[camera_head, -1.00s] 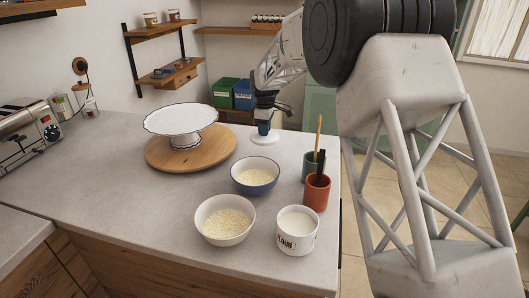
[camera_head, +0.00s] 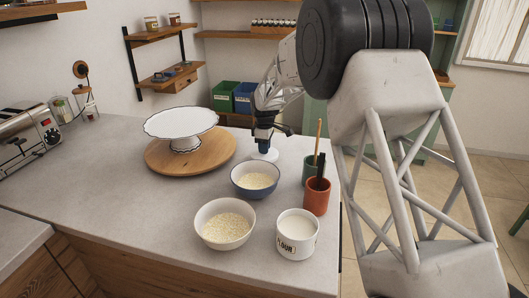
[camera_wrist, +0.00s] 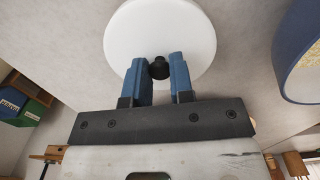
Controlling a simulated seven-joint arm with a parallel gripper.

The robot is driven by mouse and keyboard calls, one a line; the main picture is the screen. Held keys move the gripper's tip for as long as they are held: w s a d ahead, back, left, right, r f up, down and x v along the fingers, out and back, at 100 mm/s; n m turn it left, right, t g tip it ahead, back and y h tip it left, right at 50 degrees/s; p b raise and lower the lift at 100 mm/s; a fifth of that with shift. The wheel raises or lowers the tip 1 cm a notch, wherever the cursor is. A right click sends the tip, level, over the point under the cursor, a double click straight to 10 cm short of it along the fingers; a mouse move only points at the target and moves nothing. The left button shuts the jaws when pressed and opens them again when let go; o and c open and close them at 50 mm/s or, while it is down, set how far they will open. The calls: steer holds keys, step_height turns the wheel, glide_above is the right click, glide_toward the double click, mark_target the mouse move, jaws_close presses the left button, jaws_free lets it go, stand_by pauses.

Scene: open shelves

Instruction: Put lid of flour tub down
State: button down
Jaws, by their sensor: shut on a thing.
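The flour tub (camera_head: 296,240) is a white tub near the front right of the counter, uncovered, with white flour showing. My gripper (camera_head: 264,150) is shut on the black knob of the round white lid (camera_head: 270,156), behind the blue bowl. In the wrist view the blue fingertips (camera_wrist: 160,72) close on the knob, and the lid (camera_wrist: 160,25) lies flat beyond them. I cannot tell whether the lid touches the counter or hangs just above it.
A blue bowl (camera_head: 255,191) and a cream bowl (camera_head: 225,237) hold pale contents. A green cup (camera_head: 309,172) and a red cup (camera_head: 317,203) with utensils stand near the right edge. A white cake stand (camera_head: 180,124) sits on a round wooden board (camera_head: 157,156) at left.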

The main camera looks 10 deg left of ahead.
steer(key=shift+f, duration=1.1)
steer(key=shift+f, duration=0.15)
steer(key=c, duration=1)
jaws_free()
step_height(320, 180, up, 12)
steer(key=shift+r, duration=0.2)
